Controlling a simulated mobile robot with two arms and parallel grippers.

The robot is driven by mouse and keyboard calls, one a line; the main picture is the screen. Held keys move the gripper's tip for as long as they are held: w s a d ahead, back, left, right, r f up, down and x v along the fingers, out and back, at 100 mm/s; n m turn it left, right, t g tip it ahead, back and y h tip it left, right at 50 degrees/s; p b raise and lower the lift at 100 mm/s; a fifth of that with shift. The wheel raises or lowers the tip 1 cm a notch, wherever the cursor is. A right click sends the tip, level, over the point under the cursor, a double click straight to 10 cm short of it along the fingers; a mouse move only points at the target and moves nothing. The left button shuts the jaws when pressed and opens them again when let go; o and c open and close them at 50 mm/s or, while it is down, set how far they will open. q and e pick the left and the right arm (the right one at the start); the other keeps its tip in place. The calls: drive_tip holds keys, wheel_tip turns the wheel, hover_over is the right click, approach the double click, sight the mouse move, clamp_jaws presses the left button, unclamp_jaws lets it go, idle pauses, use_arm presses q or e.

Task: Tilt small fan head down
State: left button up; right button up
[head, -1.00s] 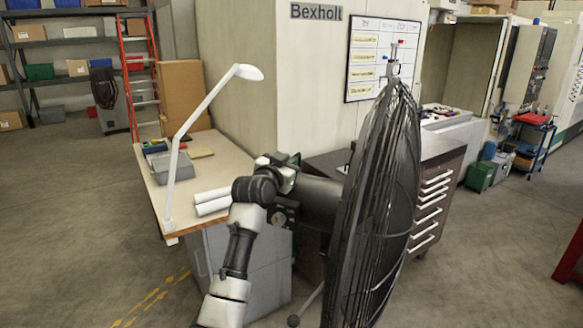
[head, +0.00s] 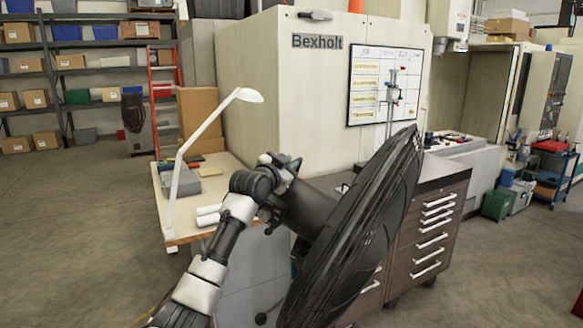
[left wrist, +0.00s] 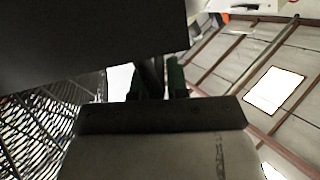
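The black fan head (head: 365,225) fills the lower middle of the head view. Its round cage is strongly tilted, with the top edge leaning right and the front facing down to the right. The dark motor housing (head: 309,207) is behind the cage on the left. My left gripper (head: 282,172) is at the rear of this housing, appearing to touch it; its fingertips are hidden. In the left wrist view, the cage wires (left wrist: 35,125) show at the left and a dark block covers the top left. My right gripper is not in view.
A workbench (head: 218,168) with a white lamp (head: 178,165) stands behind my left arm. A brown drawer cabinet (head: 432,225) stands just behind the fan at right. Open floor (head: 85,240) lies to the left and at the far right.

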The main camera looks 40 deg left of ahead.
use_arm(q)
drive_tip(key=o, duration=0.4)
drive_tip(key=shift+s+a+f, duration=0.1)
drive_tip(key=shift+a+f, duration=0.05)
drive_tip(key=shift+a, duration=0.4)
drive_tip(key=shift+d, duration=0.15)
drive_tip(key=shift+s+d, duration=0.1)
drive_tip(key=shift+s, duration=0.15)
drive_tip(key=s+d+b, duration=0.1)
drive_tip(key=s+b, duration=0.4)
drive_tip(key=s, duration=0.5)
drive_tip(key=shift+d+b, duration=0.2)
drive_tip(key=shift+b, duration=0.1)
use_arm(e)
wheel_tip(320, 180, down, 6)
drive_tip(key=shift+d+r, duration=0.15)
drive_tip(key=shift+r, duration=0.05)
use_arm(q)
drive_tip(key=shift+s, duration=0.1)
drive_tip(key=shift+f, duration=0.1)
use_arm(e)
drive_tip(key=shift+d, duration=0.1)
